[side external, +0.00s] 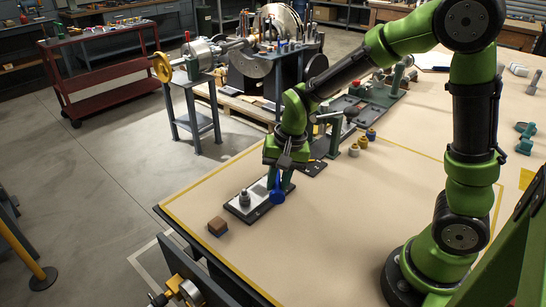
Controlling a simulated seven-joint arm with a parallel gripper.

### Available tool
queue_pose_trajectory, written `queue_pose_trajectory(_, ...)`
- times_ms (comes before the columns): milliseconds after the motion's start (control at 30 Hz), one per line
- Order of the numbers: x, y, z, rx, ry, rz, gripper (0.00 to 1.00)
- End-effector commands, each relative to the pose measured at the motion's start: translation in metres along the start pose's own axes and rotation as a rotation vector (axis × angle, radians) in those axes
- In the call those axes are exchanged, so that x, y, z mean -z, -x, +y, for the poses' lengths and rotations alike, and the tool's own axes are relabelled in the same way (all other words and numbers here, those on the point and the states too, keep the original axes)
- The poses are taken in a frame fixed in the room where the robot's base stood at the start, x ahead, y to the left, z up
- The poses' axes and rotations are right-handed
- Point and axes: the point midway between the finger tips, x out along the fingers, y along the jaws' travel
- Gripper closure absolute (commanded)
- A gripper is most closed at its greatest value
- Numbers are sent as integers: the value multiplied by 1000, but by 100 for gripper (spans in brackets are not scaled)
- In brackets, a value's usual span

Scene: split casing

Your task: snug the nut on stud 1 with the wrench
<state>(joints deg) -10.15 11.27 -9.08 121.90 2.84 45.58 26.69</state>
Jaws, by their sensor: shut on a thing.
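A light-grey casing plate on a dark base (250,209) lies near the table's left corner. A metal stud with a nut (244,198) stands upright on its left part. I cannot read which stud is number 1. My gripper (279,184) points down over the plate's right end, shut on a blue tool, which I take to be the wrench (277,197). The wrench's rounded blue end shows below the fingers, to the right of the visible stud and apart from it in the picture. My fingers hide part of the plate, and whether the wrench sits on another nut cannot be seen.
A small brown block (217,226) lies left of the plate, near the table edge. Behind my gripper are a dark tray (313,167), a green stand (336,135) and several small brass and blue pieces (363,142). The tan table (340,235) is clear in front and to the right.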

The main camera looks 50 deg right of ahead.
Motion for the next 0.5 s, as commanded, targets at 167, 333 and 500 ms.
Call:
queue_pose_trajectory(167,3,5,22,1,169,-35,100)
queue_pose_trajectory(333,7,5,38,-1,310,-64,100)
queue_pose_trajectory(500,7,-11,40,-1,310,-63,100)
